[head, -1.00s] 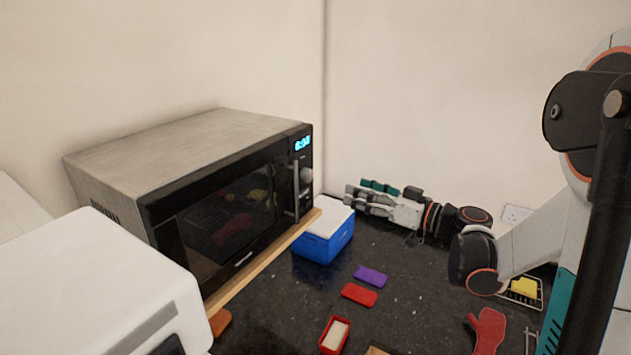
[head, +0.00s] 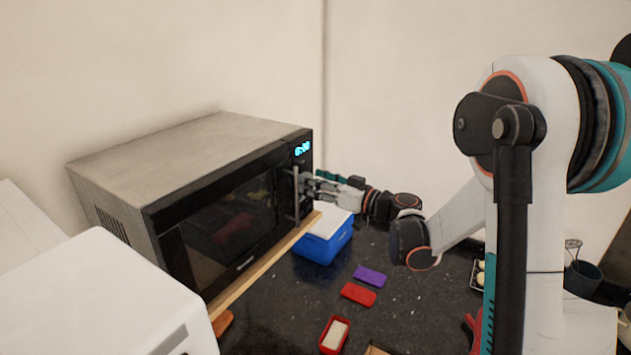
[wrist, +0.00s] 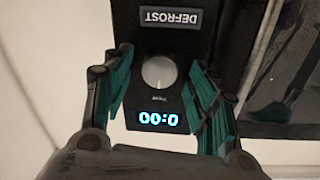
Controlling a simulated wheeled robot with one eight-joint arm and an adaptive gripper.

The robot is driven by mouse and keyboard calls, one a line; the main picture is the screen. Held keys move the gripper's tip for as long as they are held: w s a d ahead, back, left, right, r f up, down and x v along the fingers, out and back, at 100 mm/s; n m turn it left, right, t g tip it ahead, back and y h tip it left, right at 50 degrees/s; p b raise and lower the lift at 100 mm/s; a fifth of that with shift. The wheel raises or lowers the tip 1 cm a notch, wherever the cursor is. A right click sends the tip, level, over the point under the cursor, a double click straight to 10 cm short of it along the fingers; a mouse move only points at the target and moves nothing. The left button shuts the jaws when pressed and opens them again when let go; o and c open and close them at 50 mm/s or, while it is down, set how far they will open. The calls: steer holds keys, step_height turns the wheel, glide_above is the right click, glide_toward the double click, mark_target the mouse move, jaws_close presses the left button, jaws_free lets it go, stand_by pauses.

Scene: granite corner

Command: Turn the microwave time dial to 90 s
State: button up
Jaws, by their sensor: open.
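The microwave (head: 192,142) is a black-fronted box with a grey top, on the left in the head view. Its lit display (wrist: 158,118) reads 0:00 in the wrist view, where the picture is upside down. The round silver time dial (wrist: 159,72) shows there beside the display, with a DEFROST label (wrist: 171,18) beyond it. My gripper (wrist: 158,88) is open, its teal-lined fingers on either side of the dial and display, holding nothing. In the head view my gripper (head: 312,184) is at the microwave's right front, hiding the dial. I cannot tell whether the fingers touch the panel.
A vertical door handle (head: 296,195) stands out just left of the gripper. A blue cooler with a white lid (head: 322,247) sits below my gripper. Purple (head: 370,275) and red (head: 358,293) flat items and a red container (head: 334,335) lie on the dark counter.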

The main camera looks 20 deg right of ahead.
steer(key=c, duration=1.1)
steer(key=shift+o, duration=0.2)
steer(key=shift+m+b, duration=0.3)
steer(key=shift+b, duration=0.1)
steer(key=m+b, duration=0.4)
steer(key=m, duration=0.4)
steer(key=m+g+b, duration=0.1)
steer(key=m+b, duration=0.4)
steer(key=m, duration=0.3)
steer(key=shift+w+d+y, duration=0.15)
steer(key=shift+y, duration=0.15)
steer(key=shift+m, duration=0.3)
